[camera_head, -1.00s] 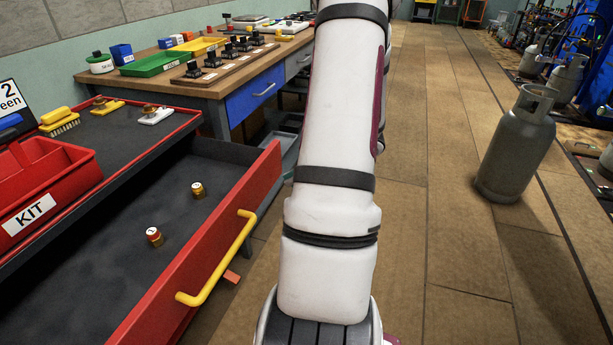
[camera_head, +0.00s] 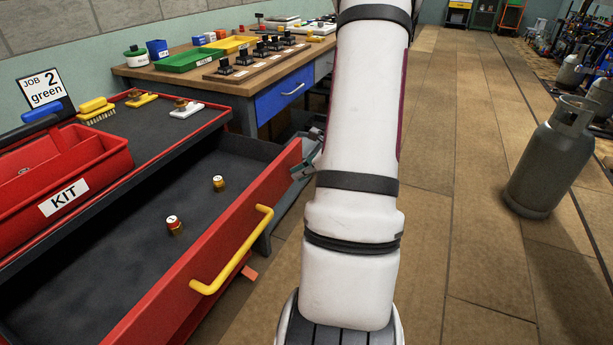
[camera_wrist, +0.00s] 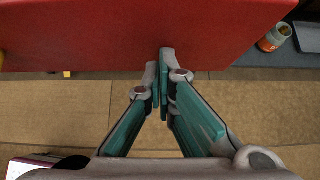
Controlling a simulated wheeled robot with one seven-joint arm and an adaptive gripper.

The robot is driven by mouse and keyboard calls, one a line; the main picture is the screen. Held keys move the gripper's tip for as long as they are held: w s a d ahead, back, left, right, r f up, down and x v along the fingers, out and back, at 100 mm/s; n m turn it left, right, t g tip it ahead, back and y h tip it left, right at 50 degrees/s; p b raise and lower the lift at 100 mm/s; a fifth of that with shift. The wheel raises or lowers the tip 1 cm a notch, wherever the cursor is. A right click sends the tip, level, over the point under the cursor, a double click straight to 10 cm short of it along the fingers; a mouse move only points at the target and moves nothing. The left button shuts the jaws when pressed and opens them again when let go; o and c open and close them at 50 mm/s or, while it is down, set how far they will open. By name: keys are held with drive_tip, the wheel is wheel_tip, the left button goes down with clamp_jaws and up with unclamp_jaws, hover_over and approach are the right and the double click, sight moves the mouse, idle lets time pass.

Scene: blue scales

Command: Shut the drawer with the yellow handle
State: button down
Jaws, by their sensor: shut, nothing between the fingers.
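The open drawer has a red front (camera_head: 180,299) with a yellow bar handle (camera_head: 236,252). A bit of the yellow handle (camera_wrist: 67,74) shows to the left.
A red KIT tote (camera_head: 63,185), a brush (camera_head: 97,111) and a job sign (camera_head: 45,91) are on the cart top. A wooden bench (camera_head: 237,92) with a blue drawer (camera_head: 284,97) stands behind. A gas cylinder (camera_head: 551,158) stands right; the floor between is clear.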

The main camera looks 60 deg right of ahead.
hover_over(227, 166)
drive_tip(key=shift+s+d+b, duration=0.15)
drive_tip(key=shift+s+b, duration=0.1)
drive_tip(key=shift+b, duration=0.15)
drive_tip(key=shift+w, duration=0.25)
drive_tip(key=shift+w+r, duration=0.1)
